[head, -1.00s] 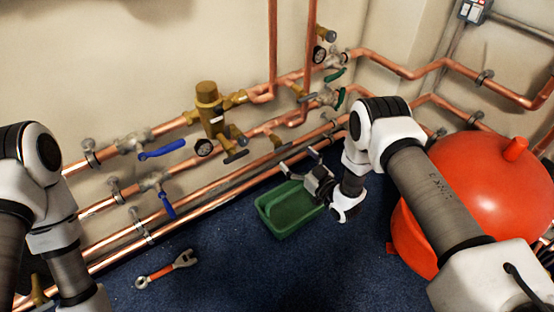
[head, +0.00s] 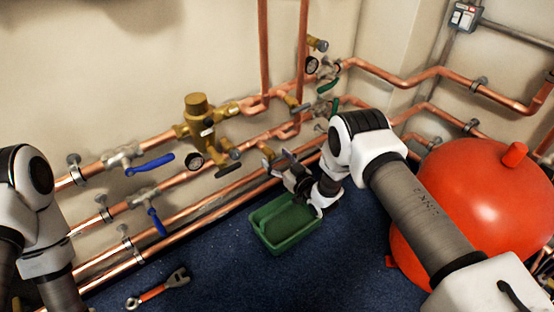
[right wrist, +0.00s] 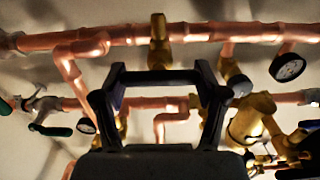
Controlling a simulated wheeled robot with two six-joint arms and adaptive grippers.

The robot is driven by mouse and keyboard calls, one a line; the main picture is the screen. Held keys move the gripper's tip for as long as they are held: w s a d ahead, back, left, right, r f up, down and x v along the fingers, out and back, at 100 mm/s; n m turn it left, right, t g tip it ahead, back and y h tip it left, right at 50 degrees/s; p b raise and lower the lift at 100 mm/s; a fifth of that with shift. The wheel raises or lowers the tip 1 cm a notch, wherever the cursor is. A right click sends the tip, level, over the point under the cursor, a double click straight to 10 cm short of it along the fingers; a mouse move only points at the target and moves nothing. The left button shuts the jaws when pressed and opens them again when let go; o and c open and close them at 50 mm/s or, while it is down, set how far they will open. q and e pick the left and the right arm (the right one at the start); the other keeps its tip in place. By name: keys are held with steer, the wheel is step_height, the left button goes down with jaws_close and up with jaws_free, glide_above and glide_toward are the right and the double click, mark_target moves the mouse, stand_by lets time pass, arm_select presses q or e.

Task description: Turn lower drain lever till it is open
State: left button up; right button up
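A small brass drain valve (head: 267,150) sits on the lower pipe run, just behind my right gripper (head: 284,157). In the right wrist view a brass valve stem (right wrist: 158,45) stands straight ahead, between the fingertips. My right gripper's two dark fingers are wide apart there (right wrist: 160,72). A dark bar crosses between their tips, in front of the stem; I cannot tell whether it is the lever or touches the fingers. A second brass valve with a dark lever (head: 230,169) is to the left in the head view. My left gripper is out of view.
A green tray (head: 258,234) is on the blue floor below my right gripper. A large red tank (head: 470,200) stands right. Blue levers (head: 150,165) are on the left pipes. A wrench (head: 160,290) lies on the floor. Gauges and a brass mixing valve (head: 200,115) are nearby.

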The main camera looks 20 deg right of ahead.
stand_by(0.4)
steer(key=n+p, duration=0.1)
steer(key=n, duration=0.2)
steer(key=shift+a+r+n, duration=0.1)
steer(key=shift+n, duration=0.2)
steer(key=n+p, duration=0.1)
steer(key=n, duration=0.4)
steer(key=shift+a+n+p, duration=0.1)
steer(key=shift+n+p, duration=0.2)
steer(key=n+p, duration=0.1)
steer(key=n, duration=0.3)
steer(key=shift+a+f+n+p, duration=0.1)
steer(key=shift+f+n+p, duration=0.1)
steer(key=shift+n, duration=1)
steer(key=shift+f+n+p, duration=0.1)
steer(key=shift+n+p, duration=0.05)
steer(key=shift+n, duration=1.05)
steer(key=o, duration=1.2)
steer(key=shift+c, duration=0.2)
